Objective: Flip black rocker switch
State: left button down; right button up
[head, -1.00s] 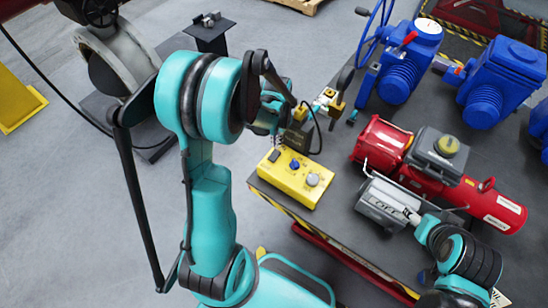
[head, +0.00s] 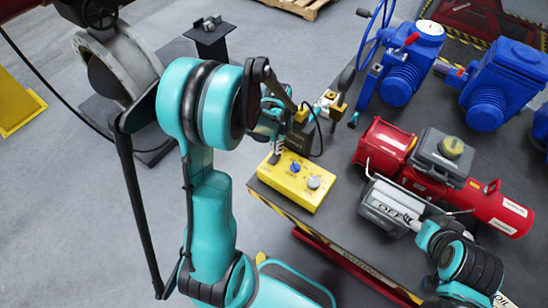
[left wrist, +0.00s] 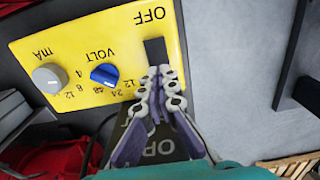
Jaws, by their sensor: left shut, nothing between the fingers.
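The yellow control box (head: 300,192) sits at the near left corner of the dark platform. In the left wrist view, its yellow face (left wrist: 62,45) has a grey knob (left wrist: 47,78), a blue knob (left wrist: 104,75) and the word OFF printed upside down. The black rocker switch (left wrist: 155,51) shows beside OFF; its lower part is hidden behind my left fingers. My left gripper (left wrist: 161,76) is shut and empty, its tips at the switch; contact cannot be told. In the head view, my left gripper (head: 274,156) is over the box's far left end.
A red cylinder machine (head: 383,147), a grey box (head: 388,207) and blue valve actuators (head: 397,88) stand on the platform right of the control box. My right arm is at lower right; its gripper is not clear. A black cable loops near the yellow box.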

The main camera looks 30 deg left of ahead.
pick_arm(q)
jog(key=shift+f+b, duration=1.05)
jog(key=shift+f, duration=0.05)
dwell(1.0)
jog(key=shift+r+p, duration=2.5)
jog(key=shift+r, duration=1.1)
jog(key=shift+s+d+b, duration=0.1)
jog(key=shift+d+b, duration=0.05)
jog(key=shift+b, duration=0.2)
jog(key=s+d+r+n+t+b, duration=0.1)
jog(key=s+d+t+b, duration=0.6)
jog(key=s+d+b, duration=0.3)
jog(key=shift+s+d+b, duration=0.15)
jog(key=shift+s+b, duration=0.3)
jog(key=shift+b, duration=0.8)
